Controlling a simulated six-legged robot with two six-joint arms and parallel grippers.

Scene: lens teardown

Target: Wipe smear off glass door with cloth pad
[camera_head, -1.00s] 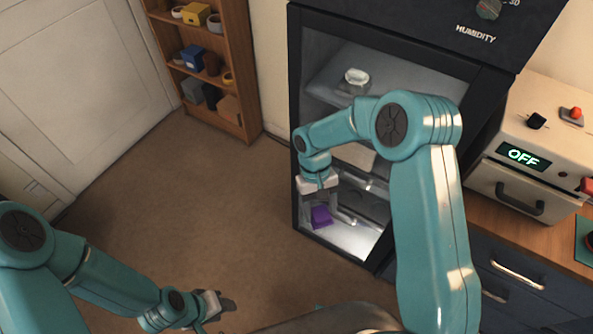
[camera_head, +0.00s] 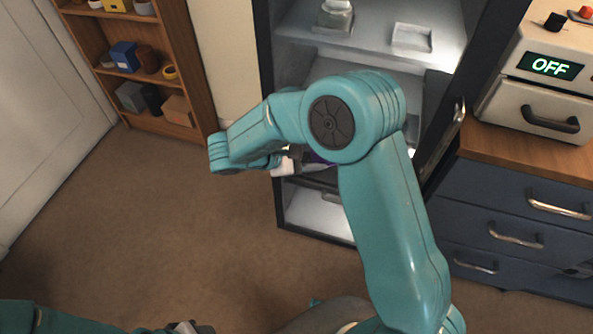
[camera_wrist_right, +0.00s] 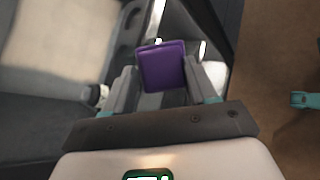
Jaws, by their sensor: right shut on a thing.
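The purple cloth pad (camera_wrist_right: 163,66) is upright between the fingers of my right gripper (camera_wrist_right: 165,85) in the right wrist view. That gripper is shut on it. In the head view only a sliver of the pad (camera_head: 318,157) shows behind my right arm, in front of the cabinet's lower part. The dark-framed cabinet (camera_head: 264,60) has a lit interior. A metal handle (camera_head: 459,110) sits on its dark right-hand frame. I cannot make out a smear, or tell whether glass covers the opening. My left gripper (camera_head: 188,328) is cut off at the bottom edge; its opening is unclear.
A blue drawer unit (camera_head: 490,210) and an "OFF" display box (camera_head: 550,95) stand at the right. A wooden shelf (camera_head: 185,60) stands at the left. Floor between is clear.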

